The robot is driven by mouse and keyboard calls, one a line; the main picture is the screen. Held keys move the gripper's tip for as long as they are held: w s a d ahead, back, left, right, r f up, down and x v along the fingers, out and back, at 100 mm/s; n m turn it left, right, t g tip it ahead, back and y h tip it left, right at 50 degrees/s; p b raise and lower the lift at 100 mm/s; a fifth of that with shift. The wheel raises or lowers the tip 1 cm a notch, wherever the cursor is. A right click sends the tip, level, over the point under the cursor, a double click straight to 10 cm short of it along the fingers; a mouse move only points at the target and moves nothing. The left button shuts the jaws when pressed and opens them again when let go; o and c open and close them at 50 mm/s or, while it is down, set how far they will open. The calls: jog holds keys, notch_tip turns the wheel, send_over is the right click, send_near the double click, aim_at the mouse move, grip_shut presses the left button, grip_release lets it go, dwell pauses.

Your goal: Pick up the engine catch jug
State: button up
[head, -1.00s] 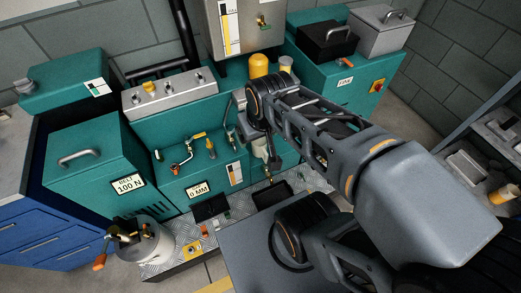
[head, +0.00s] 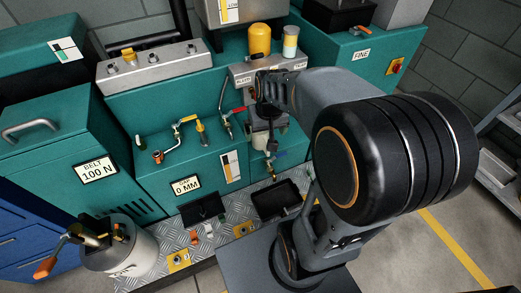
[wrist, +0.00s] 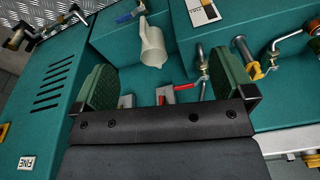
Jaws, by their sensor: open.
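The pale cream jug (wrist: 152,45) shows in the wrist view, just beyond and between the two green finger pads. It stands out against a teal cabinet, near a blue-handled valve. In the head view a pale part that looks like the jug (head: 261,139) shows below my gripper, mostly hidden by it. My gripper (wrist: 168,80) is open, with nothing between its pads. In the head view my gripper (head: 270,115) is dark and partly hidden by my arm.
Red-handled valves (wrist: 178,92) and bent pipes (wrist: 203,70) lie close to the jug. A black tray (head: 279,200) sits on the checker-plate below. A yellow cylinder (head: 259,40) and a pale canister (head: 290,42) stand above. A white bucket of tools (head: 122,255) stands at lower left.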

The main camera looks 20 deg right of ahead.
jog(key=b, duration=1.1)
send_near(263, 133)
jog(key=s+a, duration=0.2)
jog(key=s, duration=0.5)
jog(key=shift+w+d+f+n+t+b, duration=0.15)
jog(key=shift+w+d+f+t, duration=0.15)
jog(key=shift+w+f, duration=0.2)
jog(key=shift+w+d+f+n+t+b, duration=0.15)
jog(key=shift+w+f+t, duration=0.25)
jog(key=shift+w, duration=0.25)
jog(key=w+r+n+t, duration=0.1)
jog(key=w+r, duration=0.2)
jog(key=x, duration=0.2)
jog(key=b+x, duration=0.1)
jog(key=x, duration=0.2)
jog(key=d+b+x, duration=0.1)
jog(key=x, duration=0.2)
jog(key=shift+w, duration=0.2)
jog(key=shift+w+b+x, duration=0.1)
jog(key=shift+b+x, duration=0.8)
jog(key=shift+x, duration=0.5)
jog(key=shift+w+b+x, duration=0.15)
jog(key=shift+b+x, duration=0.75)
jog(key=shift+x, duration=0.55)
jog(key=shift+r, duration=0.15)
jog(key=c, duration=0.7)
